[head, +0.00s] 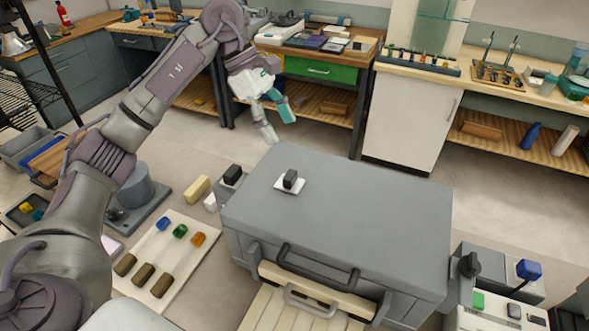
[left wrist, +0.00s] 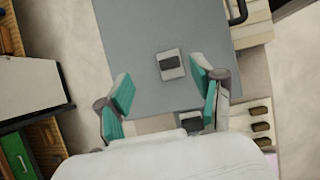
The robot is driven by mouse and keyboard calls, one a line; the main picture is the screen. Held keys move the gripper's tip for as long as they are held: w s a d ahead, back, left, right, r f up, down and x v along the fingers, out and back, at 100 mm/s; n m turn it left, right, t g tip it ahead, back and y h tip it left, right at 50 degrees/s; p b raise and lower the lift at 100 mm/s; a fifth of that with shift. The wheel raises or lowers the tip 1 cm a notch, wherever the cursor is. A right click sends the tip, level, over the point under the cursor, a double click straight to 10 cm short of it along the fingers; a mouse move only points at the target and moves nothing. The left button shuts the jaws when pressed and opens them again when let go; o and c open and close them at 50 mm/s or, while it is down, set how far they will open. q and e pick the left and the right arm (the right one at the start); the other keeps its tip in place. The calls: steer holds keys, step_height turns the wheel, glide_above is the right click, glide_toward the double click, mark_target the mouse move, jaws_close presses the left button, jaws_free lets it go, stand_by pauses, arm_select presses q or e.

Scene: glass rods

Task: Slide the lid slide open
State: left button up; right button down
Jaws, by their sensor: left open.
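The lid slide is a small black knob on a white plate (head: 289,184), set on the top of a large grey box (head: 350,205). It sits toward the left part of the lid. In the left wrist view the slide (left wrist: 170,64) shows between and beyond my fingertips, lying flat on the grey lid. My left gripper (head: 278,121) is open and empty, with teal finger pads, held in the air above and behind the box's far left edge. It does not touch the slide. Its fingers spread wide in the left wrist view (left wrist: 160,82). My right gripper is not in view.
A black handle (head: 318,268) and a pale drawer with a handle (head: 310,300) are on the box's front. A control panel (head: 500,318) stands at right. The lid around the slide is clear.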

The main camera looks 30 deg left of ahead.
mark_target(289, 174)
arm_select(q)
steer(key=shift+y, duration=0.5)
steer(key=p+x, duration=0.1)
steer(key=x, duration=0.2)
steer(key=a+p+x, duration=0.1)
steer(key=p+x, duration=0.1)
steer(key=x, duration=0.2)
steer(key=s+a+f+p+x, duration=0.1)
steer(key=x, duration=0.2)
steer(key=shift+w+f, duration=0.1)
steer(key=shift+f, duration=0.2)
steer(key=shift+d+f+p, duration=0.2)
steer(key=shift+f+p, duration=0.1)
steer(key=shift+f, duration=0.3)
steer(key=c, duration=0.5)
jaws_close()
